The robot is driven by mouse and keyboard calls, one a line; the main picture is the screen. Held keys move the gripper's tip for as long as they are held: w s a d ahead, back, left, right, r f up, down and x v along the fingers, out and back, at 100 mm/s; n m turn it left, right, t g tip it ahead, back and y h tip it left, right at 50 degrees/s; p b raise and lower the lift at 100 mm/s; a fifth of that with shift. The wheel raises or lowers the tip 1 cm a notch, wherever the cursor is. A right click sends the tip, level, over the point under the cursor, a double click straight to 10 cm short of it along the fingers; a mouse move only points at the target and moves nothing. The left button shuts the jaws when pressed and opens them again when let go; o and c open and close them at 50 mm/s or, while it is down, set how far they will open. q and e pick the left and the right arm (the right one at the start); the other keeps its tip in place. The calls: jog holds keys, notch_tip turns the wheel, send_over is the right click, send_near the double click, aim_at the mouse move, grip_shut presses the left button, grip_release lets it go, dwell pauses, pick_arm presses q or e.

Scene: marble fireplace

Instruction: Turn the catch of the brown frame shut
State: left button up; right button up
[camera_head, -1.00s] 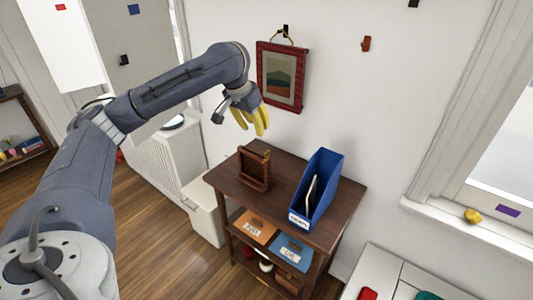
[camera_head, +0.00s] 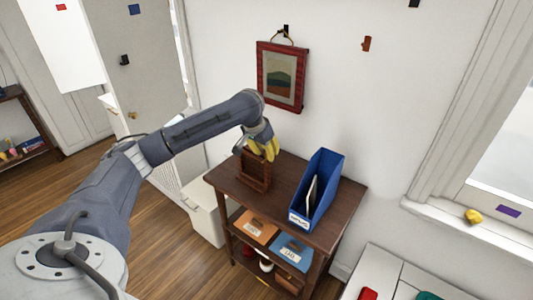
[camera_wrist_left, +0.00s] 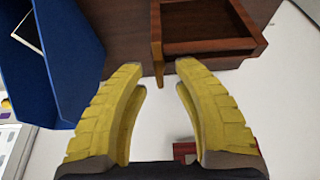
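The brown frame (camera_head: 255,177) stands on top of the dark wooden shelf unit (camera_head: 290,178). In the left wrist view it shows as a brown box-like frame (camera_wrist_left: 210,46) at the top. A narrow lighter brown piece, which looks like its catch (camera_wrist_left: 157,45), sits at the frame's left edge. My left gripper (camera_head: 263,149) is at the frame's upper part in the head view and partly covers it. In the wrist view the yellow fingers (camera_wrist_left: 159,72) are apart with nothing between them. The catch is just beyond the fingertips; contact cannot be told. My right gripper is not in view.
A blue file holder (camera_head: 319,190) stands right of the frame on the same top. A red-framed picture (camera_head: 281,77) hangs on the wall behind. A white box (camera_head: 205,212) is left of the shelf unit.

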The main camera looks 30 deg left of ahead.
pick_arm(q)
jog(key=shift+w+f, duration=0.1)
jog(key=shift+f, duration=0.2)
grip_shut()
